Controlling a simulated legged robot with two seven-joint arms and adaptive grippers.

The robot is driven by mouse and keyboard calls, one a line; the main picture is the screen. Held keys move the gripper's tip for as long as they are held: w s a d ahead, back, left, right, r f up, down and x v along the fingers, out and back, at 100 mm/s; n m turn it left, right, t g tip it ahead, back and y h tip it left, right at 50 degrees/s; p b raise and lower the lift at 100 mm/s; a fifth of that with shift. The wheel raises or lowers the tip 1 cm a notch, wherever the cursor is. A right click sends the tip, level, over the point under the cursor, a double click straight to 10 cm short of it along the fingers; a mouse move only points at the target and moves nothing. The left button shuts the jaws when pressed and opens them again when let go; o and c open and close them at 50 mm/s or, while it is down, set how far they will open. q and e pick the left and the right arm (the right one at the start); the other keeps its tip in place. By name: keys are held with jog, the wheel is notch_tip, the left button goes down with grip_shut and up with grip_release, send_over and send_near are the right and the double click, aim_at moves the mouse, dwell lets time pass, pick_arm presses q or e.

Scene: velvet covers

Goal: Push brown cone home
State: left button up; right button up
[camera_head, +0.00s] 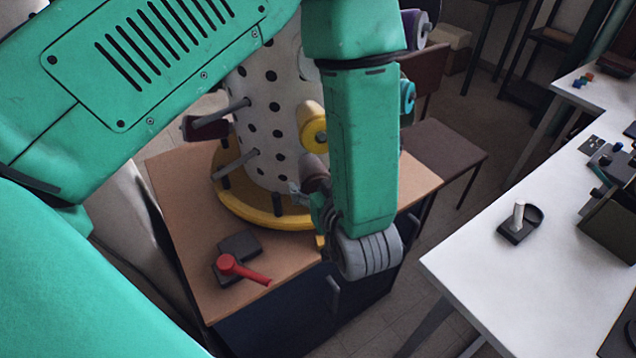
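A white column (262,120) with black dots stands on a round yellow base (232,203) on a wood-topped cabinet (175,180). The brown cone (314,172) appears at the column's lower right side, partly hidden by my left gripper and arm. How deep it sits in the column I cannot tell. My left gripper (308,195) is at the cone's near end, close to or touching it. Its fingers are small and mostly hidden by my green forearm and grey wrist, so its opening is unclear. My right gripper is not in view.
A yellow disc-like piece (312,126), grey rods (238,162) and a dark red piece (206,128) stick out around the column. A red handle (243,270) lies at the cabinet's front left. A white table (540,200) and brown chair (435,150) are to the right.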

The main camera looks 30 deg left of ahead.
pick_arm(q)
jog(key=shift+o, duration=0.5)
jog(key=shift+d, duration=0.15)
jog(key=shift+d, duration=0.15)
jog(key=shift+s+d+r, duration=0.2)
jog(key=shift+s+d, duration=0.05)
jog(key=shift+d, duration=0.1)
jog(key=v, duration=1)
jog(key=shift+s+d+r, duration=0.15)
jog(key=shift+s+d, duration=0.1)
jog(key=shift+s, duration=0.1)
